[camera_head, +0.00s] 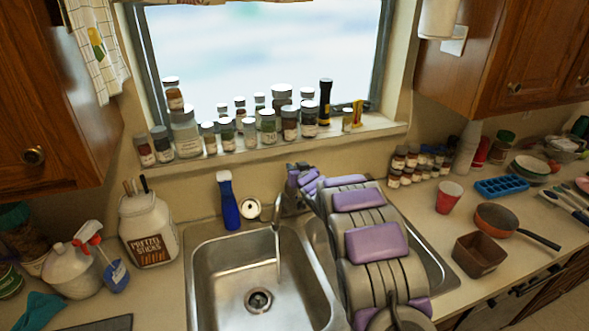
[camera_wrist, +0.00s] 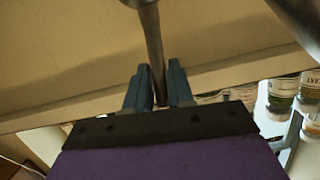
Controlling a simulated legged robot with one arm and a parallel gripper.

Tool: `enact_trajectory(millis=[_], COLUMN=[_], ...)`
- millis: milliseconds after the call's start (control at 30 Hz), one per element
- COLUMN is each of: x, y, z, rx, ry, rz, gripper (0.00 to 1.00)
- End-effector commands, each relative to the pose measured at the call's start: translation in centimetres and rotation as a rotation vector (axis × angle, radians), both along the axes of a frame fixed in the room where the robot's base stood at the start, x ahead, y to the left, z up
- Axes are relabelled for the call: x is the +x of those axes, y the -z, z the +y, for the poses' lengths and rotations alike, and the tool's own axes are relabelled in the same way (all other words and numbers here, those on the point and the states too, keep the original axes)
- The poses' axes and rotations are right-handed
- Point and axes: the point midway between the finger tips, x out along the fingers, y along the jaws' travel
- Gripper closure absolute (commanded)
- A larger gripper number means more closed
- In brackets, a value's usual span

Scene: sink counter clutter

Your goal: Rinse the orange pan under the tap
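The orange pan (camera_head: 496,217) rests on the counter right of the sink, its dark handle pointing right. The steel tap (camera_head: 284,207) stands behind the sink, its spout over the left basin (camera_head: 258,301). A thin pale line hangs below the spout; I cannot tell whether it is water. My arm with purple pads crosses the right basin, and my gripper is at the tap, too small to read in the head view. In the wrist view my gripper's (camera_wrist: 159,84) two fingers close around a metal rod (camera_wrist: 152,45), apparently part of the tap.
A brown square container (camera_head: 479,254), a red cup (camera_head: 448,197) and a blue ice tray (camera_head: 501,187) stand around the pan. A blue bottle (camera_head: 228,202) stands left of the tap. Several jars line the window sill (camera_head: 370,130). The left basin looks empty.

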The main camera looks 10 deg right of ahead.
Motion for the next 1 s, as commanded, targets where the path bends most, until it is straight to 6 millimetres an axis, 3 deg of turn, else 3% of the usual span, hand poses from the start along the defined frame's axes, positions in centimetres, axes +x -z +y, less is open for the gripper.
enact_trajectory(millis=[200, 567, 1000], x=[0.0, -0.6, -6.2], y=[0.0, -0.2, -1.3], z=[0.0, -0.1, -1.3], rx=[0.0, 0.0, -0.001], ry=[0.0, 0.0, 0.002], rz=[0.001, 0.001, 0.004], gripper=[0.6, 0.6, 0.6])
